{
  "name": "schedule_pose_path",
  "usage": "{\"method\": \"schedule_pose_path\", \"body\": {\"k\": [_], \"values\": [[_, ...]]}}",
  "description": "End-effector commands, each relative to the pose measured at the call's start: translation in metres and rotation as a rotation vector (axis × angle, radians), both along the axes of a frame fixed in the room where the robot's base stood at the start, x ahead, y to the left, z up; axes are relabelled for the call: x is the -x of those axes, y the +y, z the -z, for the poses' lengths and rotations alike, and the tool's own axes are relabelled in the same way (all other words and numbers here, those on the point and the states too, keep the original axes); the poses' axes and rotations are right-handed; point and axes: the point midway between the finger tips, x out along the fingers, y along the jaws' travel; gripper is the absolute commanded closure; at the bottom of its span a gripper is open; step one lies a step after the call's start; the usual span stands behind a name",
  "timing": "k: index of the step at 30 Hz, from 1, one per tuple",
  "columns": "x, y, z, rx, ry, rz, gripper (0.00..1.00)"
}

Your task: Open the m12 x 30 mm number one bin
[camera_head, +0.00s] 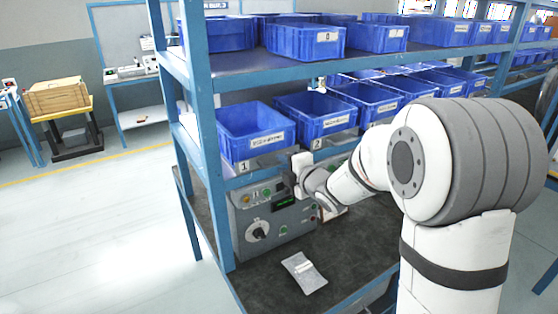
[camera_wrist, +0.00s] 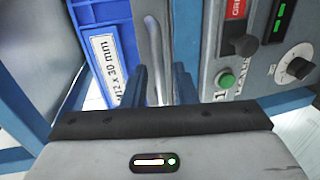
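The number one bin (camera_head: 253,122) is an open-topped blue bin at the left end of the middle shelf. A white label is on its front, and a "1" plate is on the shelf edge below. In the wrist view the blue bin (camera_wrist: 88,14) appears turned sideways, with its label reading "12 x 30 mm". My gripper (camera_head: 300,172) is in front of the shelf, below and right of this bin's front. In the wrist view my gripper's two dark fingers (camera_wrist: 161,82) stand apart. A pale metal bar (camera_wrist: 153,50) shows between them; contact cannot be told.
The number two bin (camera_head: 316,114) stands to the right, with more blue bins beyond. A grey control panel (camera_head: 265,215) with knobs and buttons sits below; it is close on the right in the wrist view. A blue shelf post (camera_head: 203,130) stands left of the bin.

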Motion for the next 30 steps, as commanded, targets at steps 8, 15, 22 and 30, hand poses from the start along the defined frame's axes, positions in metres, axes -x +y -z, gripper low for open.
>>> {"method": "schedule_pose_path", "body": {"k": [8,15,22,30], "values": [[-0.017,0.011,0.004,0.001,0.001,0.001,0.75],[-0.018,0.011,0.004,0.0,0.0,0.002,0.75],[-0.018,0.011,0.004,0.0,0.0,0.002,0.92],[-0.018,0.01,0.004,0.0,0.001,0.003,1.0]]}}
